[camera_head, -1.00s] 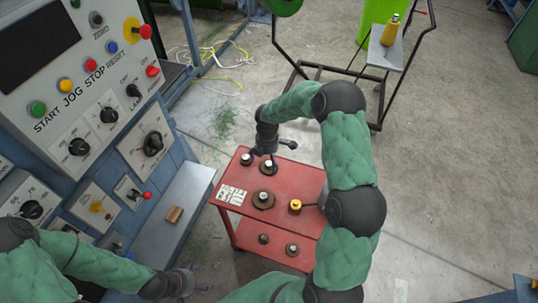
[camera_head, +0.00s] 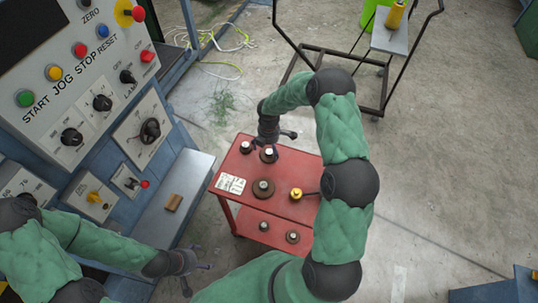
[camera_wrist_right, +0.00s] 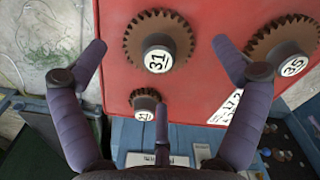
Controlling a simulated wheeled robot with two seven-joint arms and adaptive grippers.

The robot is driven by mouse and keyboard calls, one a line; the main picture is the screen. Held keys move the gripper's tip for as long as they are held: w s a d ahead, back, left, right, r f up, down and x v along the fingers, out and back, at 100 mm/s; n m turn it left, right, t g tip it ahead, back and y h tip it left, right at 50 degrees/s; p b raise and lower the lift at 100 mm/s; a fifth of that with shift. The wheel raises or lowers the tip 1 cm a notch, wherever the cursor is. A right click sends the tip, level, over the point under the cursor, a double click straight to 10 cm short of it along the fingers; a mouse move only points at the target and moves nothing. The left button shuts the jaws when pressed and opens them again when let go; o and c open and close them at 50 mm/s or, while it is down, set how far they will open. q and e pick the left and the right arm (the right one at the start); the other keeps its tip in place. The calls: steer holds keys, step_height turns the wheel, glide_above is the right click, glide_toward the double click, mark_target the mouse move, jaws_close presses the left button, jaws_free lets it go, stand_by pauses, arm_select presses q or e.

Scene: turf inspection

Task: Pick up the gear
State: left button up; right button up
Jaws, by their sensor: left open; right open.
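Several dark toothed gears with white-topped hubs sit on a red cart. On its upper shelf are a small gear (camera_head: 246,147), a medium gear (camera_head: 268,154) and a large gear (camera_head: 263,188). In the right wrist view the medium gear is marked 31 (camera_wrist_right: 160,40), the large one 35 (camera_wrist_right: 286,48), and the small one (camera_wrist_right: 145,104) has an unclear number. My right gripper (camera_head: 275,137) is open over the cart's far edge. In the wrist view its fingers (camera_wrist_right: 160,52) spread around gear 31, apparently apart from it. My left gripper (camera_head: 190,270) is open and empty, below the console ledge.
The red cart (camera_head: 230,165) also carries a white label sheet (camera_head: 230,184) and a yellow-topped object (camera_head: 296,193). More gears (camera_head: 292,237) lie on its lower shelf. A control console (camera_head: 100,75) with a ledge (camera_head: 190,185) stands left.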

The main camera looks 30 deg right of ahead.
mark_target(269, 151)
step_height(269, 151, down, 3)
steer(key=shift+d+f, duration=0.1)
steer(key=shift+f, duration=0.1)
steer(key=c, duration=1.3)
steer(key=shift+c, duration=0.2)
steer(key=shift+r, duration=0.25)
